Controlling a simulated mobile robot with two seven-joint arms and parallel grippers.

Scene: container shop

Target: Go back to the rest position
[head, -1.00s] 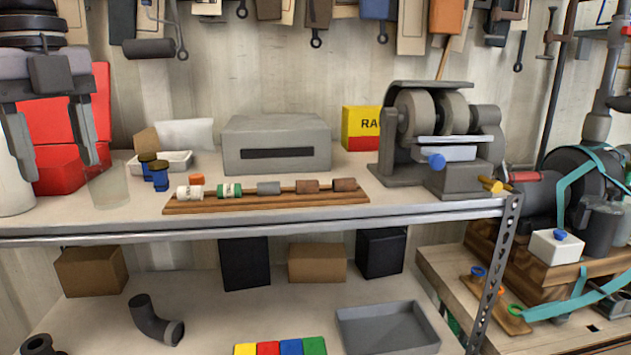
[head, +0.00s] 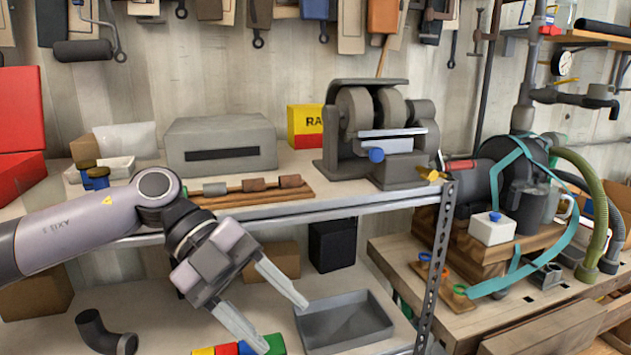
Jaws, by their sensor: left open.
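My left gripper (head: 284,318) is open and empty. Its arm comes in from the left, in front of the upper shelf's front edge. Its two pale fingers point down and to the right over the lower shelf. One fingertip is near the left side of a grey tray (head: 346,342), and the other is over the row of coloured blocks (head: 274,343); whether they touch cannot be told. My arm hides part of the upper shelf and part of the wooden rack (head: 262,197). My right gripper is not in view.
A bench grinder (head: 400,172), a grey slotted box (head: 221,130) and a yellow-red box (head: 306,118) stand on the upper shelf. A dark elbow pipe (head: 97,327) lies below. A perforated post (head: 437,262) stands at right, beside a wooden bench (head: 535,298) with hoses.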

